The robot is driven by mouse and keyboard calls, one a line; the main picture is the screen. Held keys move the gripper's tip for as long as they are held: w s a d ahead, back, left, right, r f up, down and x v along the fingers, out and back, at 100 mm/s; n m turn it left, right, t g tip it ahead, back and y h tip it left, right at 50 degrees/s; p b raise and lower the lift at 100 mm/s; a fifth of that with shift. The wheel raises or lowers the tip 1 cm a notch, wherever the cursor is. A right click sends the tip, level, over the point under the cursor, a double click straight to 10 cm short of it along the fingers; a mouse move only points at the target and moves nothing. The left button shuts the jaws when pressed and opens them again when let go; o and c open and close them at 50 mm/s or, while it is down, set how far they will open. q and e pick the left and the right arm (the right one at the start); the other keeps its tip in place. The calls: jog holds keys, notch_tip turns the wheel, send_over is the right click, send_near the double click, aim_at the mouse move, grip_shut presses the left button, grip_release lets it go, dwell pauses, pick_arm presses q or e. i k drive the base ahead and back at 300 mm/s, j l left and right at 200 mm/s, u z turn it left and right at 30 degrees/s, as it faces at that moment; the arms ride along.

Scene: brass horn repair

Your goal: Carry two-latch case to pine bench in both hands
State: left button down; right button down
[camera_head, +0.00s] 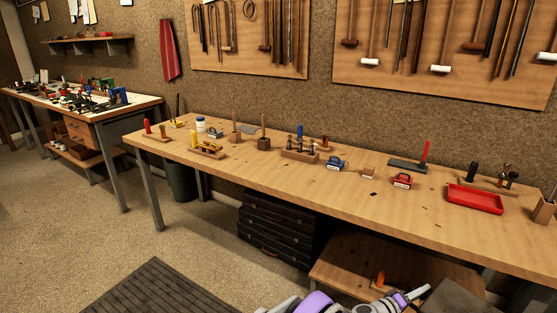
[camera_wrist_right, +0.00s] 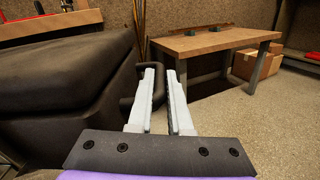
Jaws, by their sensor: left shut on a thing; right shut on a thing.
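The dark case (camera_wrist_right: 65,85) fills the left of the right wrist view, with a dark side handle (camera_wrist_right: 127,88). My right gripper (camera_wrist_right: 162,72) is at this handle, shut on it; the fingers partly hide the grip. In the head view only a dark corner of the case (camera_head: 452,299) shows at the bottom edge. My left gripper (camera_head: 422,292) reaches that corner from the left and is shut on the case; its exact hold is cut off. A long wooden bench (camera_head: 335,195) runs across the head view. A wooden bench (camera_wrist_right: 215,42) also stands ahead in the wrist view.
Hand tools and a red tray (camera_head: 475,199) stand on the long bench. Several dark cases (camera_head: 275,228) are stacked under it, beside a low wooden platform (camera_head: 345,262). A dark floor mat (camera_head: 150,288) lies at the lower left. Cardboard boxes (camera_wrist_right: 257,68) stand beyond the wrist-view bench.

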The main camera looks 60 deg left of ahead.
aim_at(433, 217)
jog(key=u, duration=0.7)
